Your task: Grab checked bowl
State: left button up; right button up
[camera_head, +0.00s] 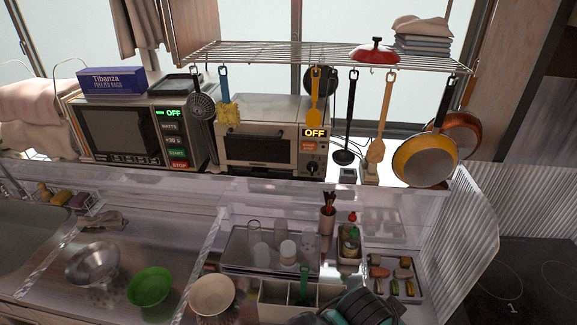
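Three bowls stand on the counter at the lower left in the head view: a silver metal bowl (92,264), a green bowl (150,286) and a cream bowl (212,296). No checked pattern can be made out on any of them at this size, so I cannot tell which is the checked bowl. All three look upright, apart from one another and untouched. Neither of my grippers can be recognised in view.
The sink (28,240) is at the left. A compartment box (270,300), dark dishes (362,306) and a tray with cups (240,262) stand right of the bowls. Behind are a microwave (125,135), an oven (258,150) and a rack (290,55) with hanging utensils.

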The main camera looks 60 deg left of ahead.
aim_at(212, 294)
jog(key=k+j+u, duration=0.2)
jog(key=k, duration=0.45)
jog(key=u, duration=0.45)
jog(key=l+u, duration=0.15)
jog(key=u, duration=0.8)
jog(key=l+u, duration=0.1)
jog(key=u, duration=0.35)
jog(key=l+u, duration=0.1)
jog(key=u, duration=0.35)
jog(key=i+l+u, duration=0.15)
jog(key=l, duration=0.2)
jog(key=l+u, duration=0.15)
jog(key=l, duration=0.2)
